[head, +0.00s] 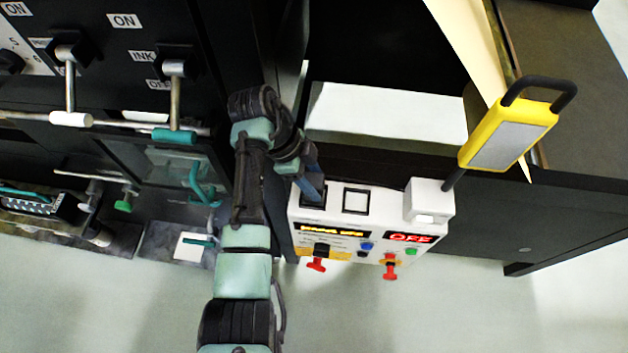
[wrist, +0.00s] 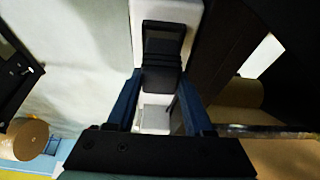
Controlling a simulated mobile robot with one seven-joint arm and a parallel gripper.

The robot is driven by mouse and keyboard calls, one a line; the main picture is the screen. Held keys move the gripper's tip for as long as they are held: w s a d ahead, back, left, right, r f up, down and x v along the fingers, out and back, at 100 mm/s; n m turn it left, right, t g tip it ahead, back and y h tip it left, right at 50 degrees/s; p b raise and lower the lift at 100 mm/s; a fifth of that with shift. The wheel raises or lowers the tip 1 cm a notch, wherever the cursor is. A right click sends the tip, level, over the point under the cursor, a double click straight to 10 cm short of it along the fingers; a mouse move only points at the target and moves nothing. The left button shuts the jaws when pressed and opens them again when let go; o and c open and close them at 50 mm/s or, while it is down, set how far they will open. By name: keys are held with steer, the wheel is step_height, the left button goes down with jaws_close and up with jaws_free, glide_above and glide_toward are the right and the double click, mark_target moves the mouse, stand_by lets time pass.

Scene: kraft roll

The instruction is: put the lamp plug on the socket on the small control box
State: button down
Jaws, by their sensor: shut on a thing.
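The small control box (head: 345,236) is white, with buttons, red knobs and lit labels on its front. On its top is a square, dark-framed socket (head: 356,201); another dark square beside it to the left is partly covered by my gripper (head: 312,188). In the wrist view, my gripper (wrist: 161,76) has its blue fingers on both sides of a black ribbed plug (wrist: 162,80). The plug is over or at a dark-framed square (wrist: 164,27) on the white top; I cannot tell whether it is seated. A paler square (wrist: 155,119) shows between the fingers.
A yellow lamp (head: 508,133) with a black handle stands from a white block (head: 430,198) at the box's right end. A dark machine with levers (head: 175,95) is at left. A dark table (head: 580,205) is at right. Pale floor is open in front.

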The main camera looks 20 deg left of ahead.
steer(key=shift+f, duration=1.05)
steer(key=shift+f, duration=0.1)
steer(key=shift+c, duration=1.4)
jaws_free()
steer(key=v, duration=1.2)
